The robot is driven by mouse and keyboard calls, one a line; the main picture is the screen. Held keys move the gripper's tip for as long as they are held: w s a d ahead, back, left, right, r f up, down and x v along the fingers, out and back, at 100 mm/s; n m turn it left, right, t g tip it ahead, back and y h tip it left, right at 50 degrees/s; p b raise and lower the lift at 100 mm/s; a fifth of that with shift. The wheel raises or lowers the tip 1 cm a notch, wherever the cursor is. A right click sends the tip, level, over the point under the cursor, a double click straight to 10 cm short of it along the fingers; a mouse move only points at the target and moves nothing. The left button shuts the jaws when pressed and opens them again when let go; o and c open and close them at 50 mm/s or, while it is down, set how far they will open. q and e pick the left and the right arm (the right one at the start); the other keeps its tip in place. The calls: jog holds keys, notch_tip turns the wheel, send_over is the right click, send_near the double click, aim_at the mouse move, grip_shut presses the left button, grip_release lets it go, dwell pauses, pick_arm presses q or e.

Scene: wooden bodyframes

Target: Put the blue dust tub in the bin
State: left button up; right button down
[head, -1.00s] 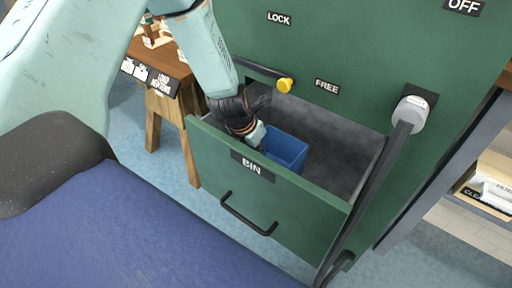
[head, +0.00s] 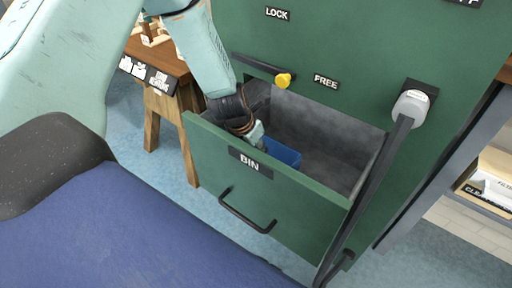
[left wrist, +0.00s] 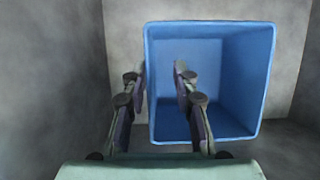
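The blue dust tub (head: 284,153) is inside the open green bin drawer (head: 240,198), low behind its front panel, which hides part of it. The left wrist view looks into the empty-looking tub (left wrist: 240,85). My left gripper (head: 258,138) reaches down into the drawer beside the tub. In the left wrist view its fingers (left wrist: 160,72) stand apart, one outside the tub's left wall and one inside the rim. A gap shows between the inner finger and the wall. My right gripper is out of view.
The drawer has a black handle (head: 246,212) and a BIN label. A yellow knob (head: 283,80) sits between LOCK and FREE labels on the green cabinet. A grey-ended lever (head: 411,107) stands at right. A wooden table (head: 165,75) stands at left.

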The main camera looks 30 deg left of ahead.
pick_arm(q)
jog(key=p+v, duration=1.1)
jog(key=v, duration=0.2)
jog(key=shift+w+r, duration=0.2)
jog(key=shift+w, duration=0.05)
dwell(0.4)
